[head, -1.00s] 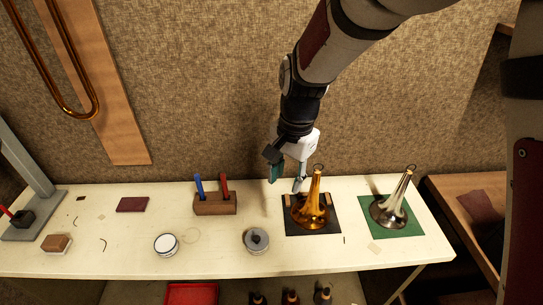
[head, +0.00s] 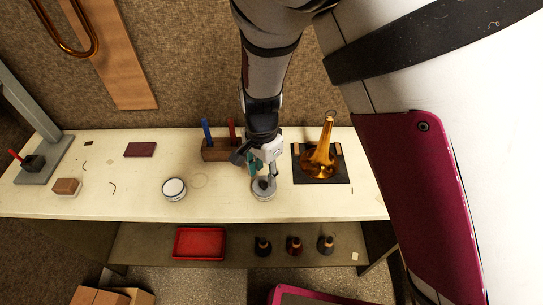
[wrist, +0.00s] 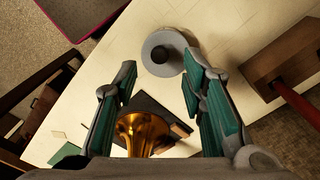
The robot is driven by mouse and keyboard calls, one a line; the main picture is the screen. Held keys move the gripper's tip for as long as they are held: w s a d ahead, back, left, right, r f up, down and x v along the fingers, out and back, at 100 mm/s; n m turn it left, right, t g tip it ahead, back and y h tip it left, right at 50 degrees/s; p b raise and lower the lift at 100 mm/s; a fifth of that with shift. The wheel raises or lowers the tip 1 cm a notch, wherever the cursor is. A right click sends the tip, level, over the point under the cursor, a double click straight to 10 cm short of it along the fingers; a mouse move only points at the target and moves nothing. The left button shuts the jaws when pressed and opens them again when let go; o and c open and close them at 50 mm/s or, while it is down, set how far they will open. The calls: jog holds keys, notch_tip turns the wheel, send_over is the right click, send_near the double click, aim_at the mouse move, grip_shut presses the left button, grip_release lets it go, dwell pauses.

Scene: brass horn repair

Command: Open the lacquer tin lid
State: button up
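A round grey tin (head: 263,189) stands near the front of the cream bench, with a dark knob in the middle of its flat lid. I take it for the lacquer tin. It also shows in the wrist view (wrist: 153,65), lid on, seen from above. My gripper (head: 263,170) points down just above the tin and partly covers it in the head view. In the wrist view its green-padded fingers (wrist: 160,85) are spread and empty. The knob (wrist: 164,57) appears beyond the fingertips, roughly between their lines, and I see no contact.
A brass horn bell (head: 319,160) stands on a dark mat right of the tin. A wooden block with blue and red handles (head: 218,155) is close behind left. A white-topped round container (head: 174,188) stands left. A red tray (head: 199,243) and dark bottles (head: 294,246) sit below.

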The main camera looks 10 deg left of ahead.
aim_at(264, 184)
jog(key=shift+f+b, duration=1.05)
jog(key=shift+f, duration=1.05)
grip_shut()
